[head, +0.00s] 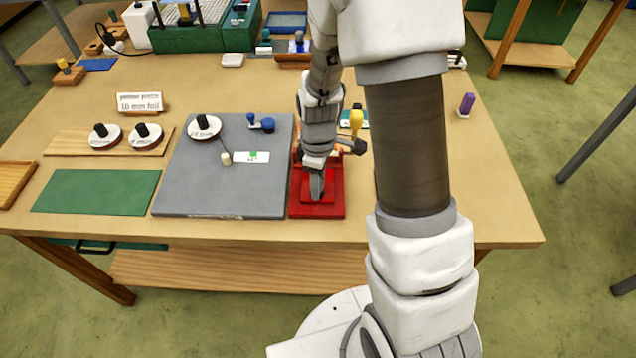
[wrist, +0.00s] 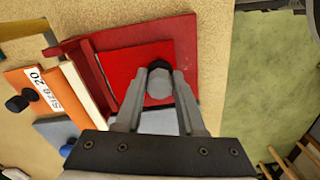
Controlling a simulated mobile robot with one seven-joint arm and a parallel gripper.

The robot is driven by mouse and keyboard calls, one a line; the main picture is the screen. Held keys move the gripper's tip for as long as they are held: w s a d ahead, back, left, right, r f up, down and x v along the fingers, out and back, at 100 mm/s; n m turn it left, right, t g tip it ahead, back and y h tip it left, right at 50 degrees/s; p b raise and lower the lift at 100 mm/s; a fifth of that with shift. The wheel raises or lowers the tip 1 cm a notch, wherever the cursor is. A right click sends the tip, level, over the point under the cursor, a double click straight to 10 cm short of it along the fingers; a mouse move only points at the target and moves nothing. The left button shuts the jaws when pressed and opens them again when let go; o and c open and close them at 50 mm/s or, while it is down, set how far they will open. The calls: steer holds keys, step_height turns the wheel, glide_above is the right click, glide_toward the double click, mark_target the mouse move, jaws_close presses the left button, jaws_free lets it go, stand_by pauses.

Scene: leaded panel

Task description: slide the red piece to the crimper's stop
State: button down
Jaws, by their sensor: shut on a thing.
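The red piece (wrist: 132,69) is a flat bright red plate lying on the crimper's darker red base (wrist: 178,32). It also shows in the head view (head: 306,188), partly hidden by my gripper. A grey round knob (wrist: 159,84) stands on the red piece. My gripper (wrist: 160,78) is shut on this knob, one finger on each side; in the head view my gripper (head: 316,192) is over the base. A raised dark red rail (wrist: 95,72) crosses the base left of the piece in the wrist view. I cannot tell whether piece and rail touch.
An orange block marked SIZE 20 (wrist: 38,92) lies beyond the rail. A purple block (head: 466,104) stands at right. The table's front edge is close to the base.

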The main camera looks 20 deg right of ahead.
steer(key=shift+c, duration=2.2)
jaws_free()
steer(key=shift+w, duration=0.1)
